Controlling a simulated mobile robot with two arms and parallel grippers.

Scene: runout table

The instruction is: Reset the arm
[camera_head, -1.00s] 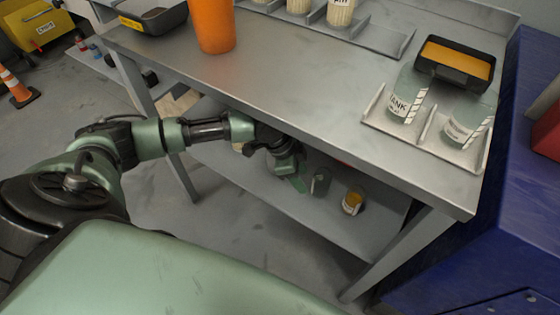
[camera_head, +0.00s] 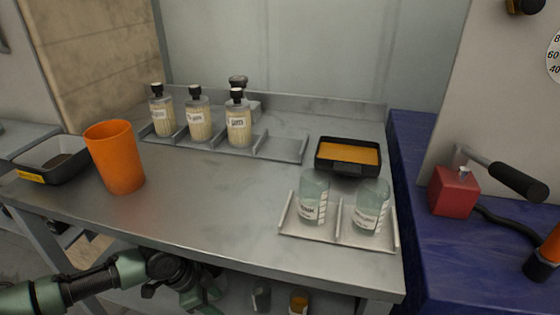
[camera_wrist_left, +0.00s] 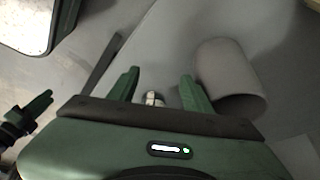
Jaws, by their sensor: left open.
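My left arm comes in at the lower left of the head view, and my left gripper (camera_head: 205,300) is low in front of the table, below the tabletop's front edge. In the left wrist view its two green fingers (camera_wrist_left: 160,80) stand apart, with nothing held between them. A small pale item (camera_wrist_left: 153,98) shows beyond the gap between the fingers. A grey cylinder (camera_wrist_left: 232,75) lies beyond the right finger. My right gripper cannot be made out in the head view.
The metal table (camera_head: 215,215) carries an orange cup (camera_head: 115,157), a rack of labelled bottles (camera_head: 198,118), a black tray with orange inside (camera_head: 348,155) and two glass jars (camera_head: 313,197) in a holder. Below, small containers (camera_head: 261,298) stand on the shelf. A blue bench (camera_head: 425,240) adjoins right.

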